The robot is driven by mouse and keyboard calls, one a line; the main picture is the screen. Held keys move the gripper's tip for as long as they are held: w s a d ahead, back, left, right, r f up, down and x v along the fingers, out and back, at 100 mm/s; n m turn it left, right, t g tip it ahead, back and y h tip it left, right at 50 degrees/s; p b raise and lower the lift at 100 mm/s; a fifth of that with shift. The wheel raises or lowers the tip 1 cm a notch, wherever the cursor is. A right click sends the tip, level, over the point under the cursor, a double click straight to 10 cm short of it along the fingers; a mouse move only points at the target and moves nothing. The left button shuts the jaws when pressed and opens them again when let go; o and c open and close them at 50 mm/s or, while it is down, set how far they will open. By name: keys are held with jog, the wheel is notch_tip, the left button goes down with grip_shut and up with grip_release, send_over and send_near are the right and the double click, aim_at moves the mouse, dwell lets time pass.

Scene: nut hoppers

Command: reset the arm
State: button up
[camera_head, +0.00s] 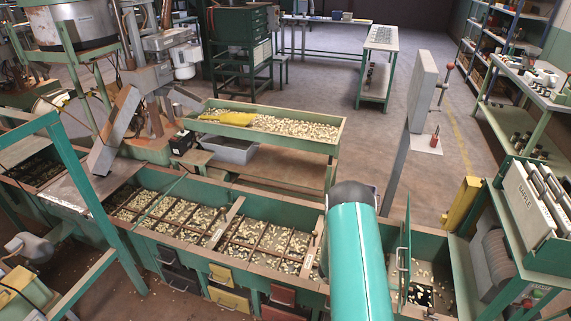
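A teal tube with a dark rounded joint at its far end rises from the bottom edge, right of centre; it appears to be a link of my own arm. My gripper is not visible in the head view, and I cannot see whether anything is in it. My arm hides part of the long green hopper trough (240,193) behind it.
The trough has several compartments of nuts. Behind it stands a green tray table (330,148) with nuts and a yellow scoop (228,118).

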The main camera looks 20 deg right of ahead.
jog(key=w+a+r+t+y, duration=0.15)
jog(key=a+r, duration=0.25)
jog(key=r, duration=0.5)
jog(key=w+a+r+m+t+y, duration=0.1)
jog(key=w+a+r+y, duration=0.15)
jog(key=a+r, duration=0.4)
jog(key=w+a+r+t+y, duration=0.1)
jog(key=w+a+r, duration=0.15)
jog(key=r, duration=0.85)
jog(key=s+a+r+n+t+y, duration=0.1)
jog(key=s+a+r+t+y, duration=0.2)
jog(key=a+r, duration=0.6)
jog(key=s+a+r+n+t+y, duration=0.2)
jog(key=s+a+r+t, duration=0.5)
jog(key=a, duration=0.7)
notch_tip(320, 180, up, 3)
jog(key=shift+s+a+f+y, duration=0.1)
jog(key=shift+s+a+y, duration=0.2)
jog(key=shift+y, duration=0.5)
jog(key=shift+d+t, duration=0.2)
jog(key=shift+t, duration=0.05)
